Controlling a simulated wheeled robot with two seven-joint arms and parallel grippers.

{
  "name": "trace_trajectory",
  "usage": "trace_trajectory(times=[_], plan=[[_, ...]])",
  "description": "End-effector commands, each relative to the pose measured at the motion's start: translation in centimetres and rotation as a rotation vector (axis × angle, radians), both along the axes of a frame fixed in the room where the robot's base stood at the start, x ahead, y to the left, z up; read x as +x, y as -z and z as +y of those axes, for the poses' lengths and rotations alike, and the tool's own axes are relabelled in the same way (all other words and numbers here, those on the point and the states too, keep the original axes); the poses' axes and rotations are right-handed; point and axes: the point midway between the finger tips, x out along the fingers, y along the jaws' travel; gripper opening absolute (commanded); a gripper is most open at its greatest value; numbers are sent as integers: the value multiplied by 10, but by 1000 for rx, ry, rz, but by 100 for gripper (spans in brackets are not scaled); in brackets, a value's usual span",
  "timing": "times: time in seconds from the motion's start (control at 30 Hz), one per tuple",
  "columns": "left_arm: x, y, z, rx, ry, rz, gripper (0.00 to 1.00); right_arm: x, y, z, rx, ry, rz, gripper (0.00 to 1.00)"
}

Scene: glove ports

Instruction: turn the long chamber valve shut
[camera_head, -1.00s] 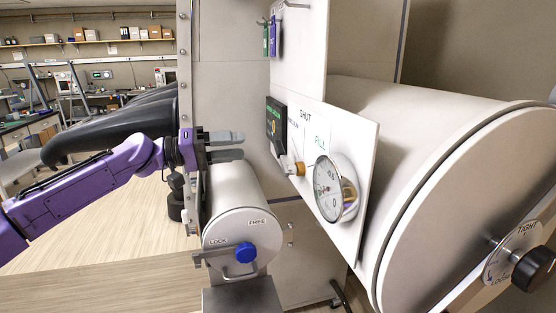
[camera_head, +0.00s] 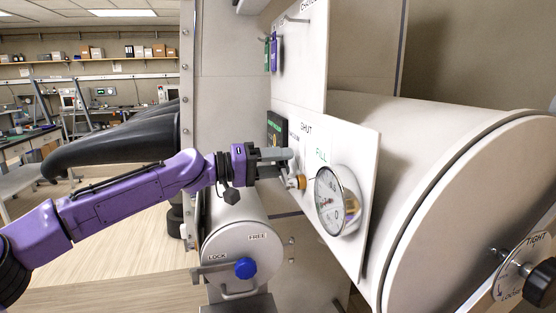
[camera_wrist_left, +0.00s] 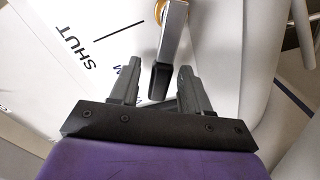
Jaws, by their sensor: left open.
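The valve has a brass hub (camera_head: 299,183) on the white panel (camera_head: 350,245) and a metal lever with a black end. The lever (camera_wrist_left: 168,48) shows best in the wrist view, where it points toward my gripper and away from the SHUT mark (camera_wrist_left: 77,46). Its black end lies between my finger tips, and I see no clear contact. My left gripper (camera_head: 283,163) is open at the valve; it also shows in the wrist view (camera_wrist_left: 158,70). In the head view its fingers hide part of the lever. My right gripper is not in view.
A round gauge (camera_head: 333,200) sticks out of the panel just right of the valve. A dark display box (camera_head: 277,132) is left of it. A small chamber with a blue knob (camera_head: 245,268) lies below my gripper. The large cylinder (camera_head: 450,190) fills the right side.

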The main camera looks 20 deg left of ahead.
Motion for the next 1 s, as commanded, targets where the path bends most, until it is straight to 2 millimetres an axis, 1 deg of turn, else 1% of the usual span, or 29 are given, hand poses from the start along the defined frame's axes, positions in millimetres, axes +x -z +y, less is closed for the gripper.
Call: trace_trajectory(times=[0.17,0.2,0.27,0.3,0.33,0.37,0.67,0.87,1.0], plan=[[0,0,0,0,-1,0,47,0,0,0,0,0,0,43],[0,0,0,0,-1,0,44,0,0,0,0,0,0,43],[0,0,0,1,0,-1,24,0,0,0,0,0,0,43],[0,0,0,1,0,-1,11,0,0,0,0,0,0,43],[0,0,0,1,0,-1,1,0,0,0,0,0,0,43],[0,0,0,1,0,-1,0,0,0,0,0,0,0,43],[-1,0,0,12,0,-18,0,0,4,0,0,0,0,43],[-3,-2,-2,60,0,-89,0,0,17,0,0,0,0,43],[-6,-5,-4,118,0,-176,0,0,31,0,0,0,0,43]])
